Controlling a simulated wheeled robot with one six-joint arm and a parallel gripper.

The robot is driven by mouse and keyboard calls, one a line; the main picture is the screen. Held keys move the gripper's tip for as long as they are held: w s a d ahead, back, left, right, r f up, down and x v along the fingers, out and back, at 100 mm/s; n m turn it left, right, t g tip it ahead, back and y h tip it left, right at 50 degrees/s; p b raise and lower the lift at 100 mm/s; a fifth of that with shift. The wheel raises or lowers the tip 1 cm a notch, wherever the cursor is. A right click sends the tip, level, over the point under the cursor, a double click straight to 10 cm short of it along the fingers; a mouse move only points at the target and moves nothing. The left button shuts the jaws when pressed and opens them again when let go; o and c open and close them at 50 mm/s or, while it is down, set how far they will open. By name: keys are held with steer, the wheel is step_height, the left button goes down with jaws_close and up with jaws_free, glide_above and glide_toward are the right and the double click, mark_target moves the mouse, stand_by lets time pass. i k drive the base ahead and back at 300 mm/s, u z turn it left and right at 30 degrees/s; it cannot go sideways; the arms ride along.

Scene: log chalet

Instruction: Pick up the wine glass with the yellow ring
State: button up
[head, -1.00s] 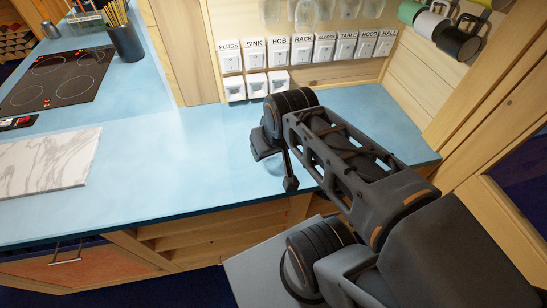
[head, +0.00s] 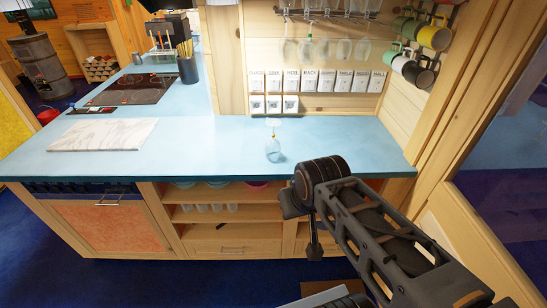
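A clear wine glass (head: 273,148) stands upside down on the blue counter (head: 215,150), near its front edge, with its bowl down and its foot up.
Mugs (head: 414,70) hang at the upper right. A marble board (head: 103,134) and a hob (head: 135,90) are at the left. Open shelves (head: 220,215) lie under the counter. The counter around the glass is clear.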

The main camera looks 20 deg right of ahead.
mark_target(272, 148)
steer(key=u, duration=0.5)
steer(key=i, duration=0.85)
steer(key=u, duration=0.8)
